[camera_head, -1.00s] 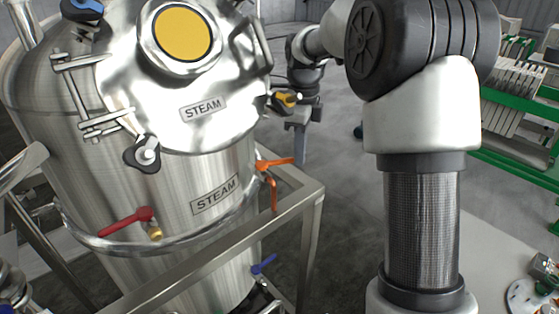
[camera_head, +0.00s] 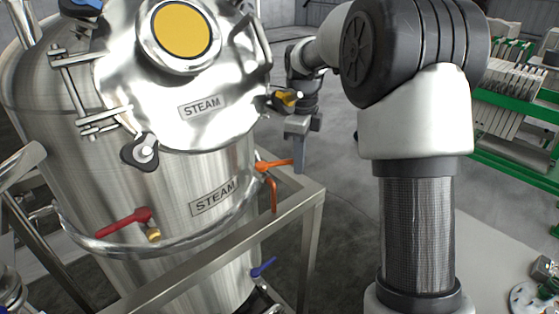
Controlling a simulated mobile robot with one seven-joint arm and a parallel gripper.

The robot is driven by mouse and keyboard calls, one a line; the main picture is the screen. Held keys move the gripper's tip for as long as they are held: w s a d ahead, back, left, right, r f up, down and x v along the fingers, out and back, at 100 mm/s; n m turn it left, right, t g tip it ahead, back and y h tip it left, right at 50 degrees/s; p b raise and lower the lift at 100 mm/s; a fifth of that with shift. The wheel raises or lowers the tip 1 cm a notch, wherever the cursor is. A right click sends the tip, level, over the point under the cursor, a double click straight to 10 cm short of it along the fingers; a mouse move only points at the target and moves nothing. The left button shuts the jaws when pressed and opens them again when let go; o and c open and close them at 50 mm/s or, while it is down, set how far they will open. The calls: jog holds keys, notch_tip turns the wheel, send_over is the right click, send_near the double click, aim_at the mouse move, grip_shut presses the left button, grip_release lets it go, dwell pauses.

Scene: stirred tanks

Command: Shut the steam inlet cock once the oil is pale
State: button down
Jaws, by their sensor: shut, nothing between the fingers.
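The steel tank (camera_head: 90,130) stands at left with two STEAM plates, one on its door and one lower on its wall. The round sight glass (camera_head: 181,28) on the door shows an even amber yellow.
A red lever (camera_head: 125,221) is on the tank's front and a blue lever (camera_head: 263,266) is low down. A steel frame rail (camera_head: 215,255) runs below the orange lever. A green-framed filter press (camera_head: 515,105) stands at right. Open floor lies between.

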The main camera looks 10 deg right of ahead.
jog(key=shift+w+a+p, duration=0.55)
jog(key=shift+w, duration=0.2)
jog(key=shift+w+a, duration=0.2)
jog(key=shift+a, duration=0.05)
jog(key=shift+w+a+p, duration=0.25)
jog(key=shift+w+p, duration=0.05)
jog(key=shift+p, duration=0.15)
jog(key=shift+a, duration=0.1)
jog(key=shift+d, duration=0.3)
jog(key=shift+r, duration=0.15)
